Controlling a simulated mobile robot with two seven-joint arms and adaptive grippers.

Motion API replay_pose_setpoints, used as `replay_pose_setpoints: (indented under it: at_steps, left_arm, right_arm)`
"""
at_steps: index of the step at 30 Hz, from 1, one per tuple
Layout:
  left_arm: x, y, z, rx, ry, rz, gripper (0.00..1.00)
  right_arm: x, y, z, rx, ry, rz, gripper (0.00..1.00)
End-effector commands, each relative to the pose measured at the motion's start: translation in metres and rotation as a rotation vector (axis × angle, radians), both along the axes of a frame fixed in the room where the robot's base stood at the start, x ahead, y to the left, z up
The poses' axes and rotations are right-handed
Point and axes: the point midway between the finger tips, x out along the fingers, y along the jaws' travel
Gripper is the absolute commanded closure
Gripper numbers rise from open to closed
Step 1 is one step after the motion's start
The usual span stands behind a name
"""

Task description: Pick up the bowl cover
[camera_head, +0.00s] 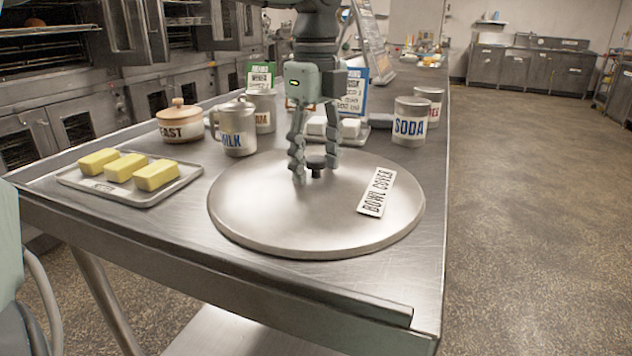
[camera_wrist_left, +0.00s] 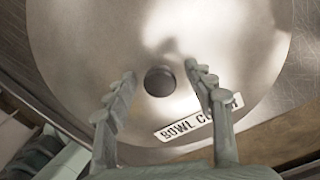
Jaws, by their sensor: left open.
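The bowl cover (camera_head: 265,215) is a large round metal disc lying flat on the steel table, with a white "BOWL COVER" label (camera_head: 377,192) on its right side. A small dark knob (camera_head: 317,168) stands at its middle. My left gripper (camera_head: 316,172) points down over the cover, open, with its fingers on either side of the knob. In the left wrist view the knob (camera_wrist_left: 159,81) shows between and just beyond the open fingertips (camera_wrist_left: 161,78). I cannot tell whether a finger touches it. The right gripper is not in view.
A tray (camera_head: 148,198) with butter blocks lies left of the cover. The yeast pot (camera_head: 180,124), milk jug (camera_head: 238,130) and soda canister (camera_head: 410,122) stand behind it. White blocks (camera_head: 349,128) sit behind the gripper. The table's front strip is clear.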

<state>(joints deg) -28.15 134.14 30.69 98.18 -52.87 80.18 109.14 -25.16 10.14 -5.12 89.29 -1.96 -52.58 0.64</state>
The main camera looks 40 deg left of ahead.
Motion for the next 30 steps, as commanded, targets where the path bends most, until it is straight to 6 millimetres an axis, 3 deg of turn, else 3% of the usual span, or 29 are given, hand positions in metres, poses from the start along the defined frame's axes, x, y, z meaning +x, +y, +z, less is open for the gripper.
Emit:
replay_pose_setpoints:
  at_steps: [4, 17, 30]
  left_arm:
    - [0.0001, 0.0, 0.0001, 0.0, 0.0, 0.0, 0.47]
    - [0.0002, 0.0001, 0.0004, 0.0, -0.001, 0.0, 1.0]
    - [0.0008, -0.0001, 0.0028, 0.001, -0.003, 0.0, 1.0]
  right_arm:
    - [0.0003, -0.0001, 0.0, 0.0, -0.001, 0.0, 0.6]
    - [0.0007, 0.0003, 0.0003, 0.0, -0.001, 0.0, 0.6]
    - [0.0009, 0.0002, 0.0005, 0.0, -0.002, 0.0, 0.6]
